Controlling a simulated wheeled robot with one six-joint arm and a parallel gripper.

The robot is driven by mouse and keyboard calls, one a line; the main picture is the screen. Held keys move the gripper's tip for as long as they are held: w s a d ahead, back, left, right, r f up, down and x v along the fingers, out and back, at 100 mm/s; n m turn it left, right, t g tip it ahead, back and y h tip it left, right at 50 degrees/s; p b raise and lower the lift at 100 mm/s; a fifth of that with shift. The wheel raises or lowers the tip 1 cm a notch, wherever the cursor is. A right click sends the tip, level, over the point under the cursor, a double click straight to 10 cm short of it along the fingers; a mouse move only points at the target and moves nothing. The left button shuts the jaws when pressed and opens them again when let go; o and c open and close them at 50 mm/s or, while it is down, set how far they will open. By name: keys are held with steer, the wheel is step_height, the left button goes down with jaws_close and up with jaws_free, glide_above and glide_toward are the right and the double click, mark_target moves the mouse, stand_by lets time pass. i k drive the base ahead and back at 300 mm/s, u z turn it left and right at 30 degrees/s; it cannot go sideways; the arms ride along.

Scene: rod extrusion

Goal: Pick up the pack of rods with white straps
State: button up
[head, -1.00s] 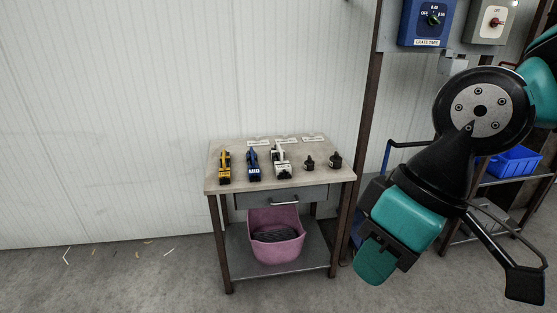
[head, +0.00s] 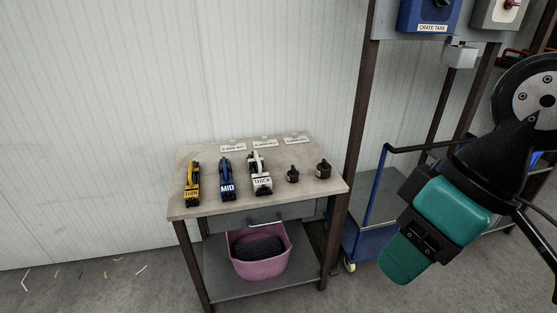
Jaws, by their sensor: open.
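No pack of rods with white straps can be made out in the head view. My gripper (head: 475,245) is at the right, partly cut off by the picture's edge. It is open and empty, pointing downward in front of the trolley and the floor, apart from the worktable.
A worktable (head: 190,208) holds yellow THIN (head: 192,184), blue MID (head: 227,180) and white THICK (head: 261,176) tools, and two dark knobbed pieces (head: 323,169). A pink bin (head: 262,270) stands on its lower shelf. A blue trolley (head: 378,215) is right of a brown post (head: 356,130).

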mark_target(262, 185)
steer(key=u, duration=0.05)
steer(key=i, duration=0.7)
steer(key=u, duration=0.85)
steer(key=i, duration=0.7)
steer(key=u, duration=0.55)
